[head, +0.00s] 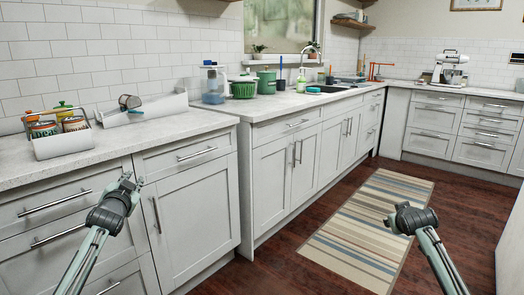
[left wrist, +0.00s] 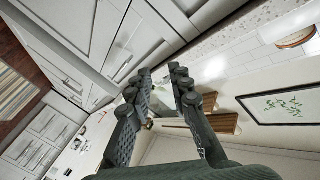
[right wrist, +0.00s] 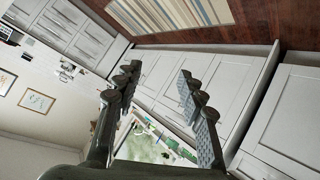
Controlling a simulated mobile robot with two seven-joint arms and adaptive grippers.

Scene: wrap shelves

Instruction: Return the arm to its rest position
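My left gripper (head: 130,183) is in front of the lower cabinets on the left in the head view, apart from the counter. In the left wrist view its two fingers (left wrist: 160,88) are spread with nothing between them. In the right wrist view the right gripper's fingers (right wrist: 157,88) are spread and empty.
Cabinets (head: 190,210) stand close to my left gripper. A striped rug (head: 365,225) lies on the dark floor, which is open between the cabinets and my right arm.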

